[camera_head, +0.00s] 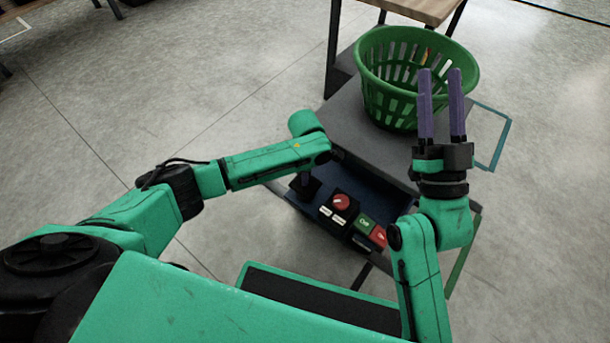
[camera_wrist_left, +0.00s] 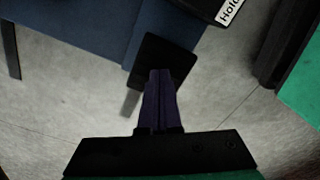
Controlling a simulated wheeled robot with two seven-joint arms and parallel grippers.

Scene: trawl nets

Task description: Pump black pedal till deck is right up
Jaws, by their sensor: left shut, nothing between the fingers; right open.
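The black pedal (camera_head: 305,190) sticks out from the left side of a blue base (camera_head: 375,190). In the left wrist view the pedal (camera_wrist_left: 178,52) is a dark square plate beside the blue panel. My left gripper (camera_head: 305,177) is shut and empty, pointing down. Its purple fingertips (camera_wrist_left: 160,72) overlap the pedal in the wrist view; whether they touch it I cannot tell. The grey deck (camera_head: 348,122) lies above the blue base and carries a green basket (camera_head: 385,95). My right gripper (camera_head: 440,75) is open and empty, overlapping the basket's right side in the head view.
A control panel with a red knob (camera_head: 341,202), a green button (camera_head: 364,223) and a red button (camera_head: 379,236) sits right of the pedal. A wooden-topped table (camera_head: 420,10) stands behind the basket.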

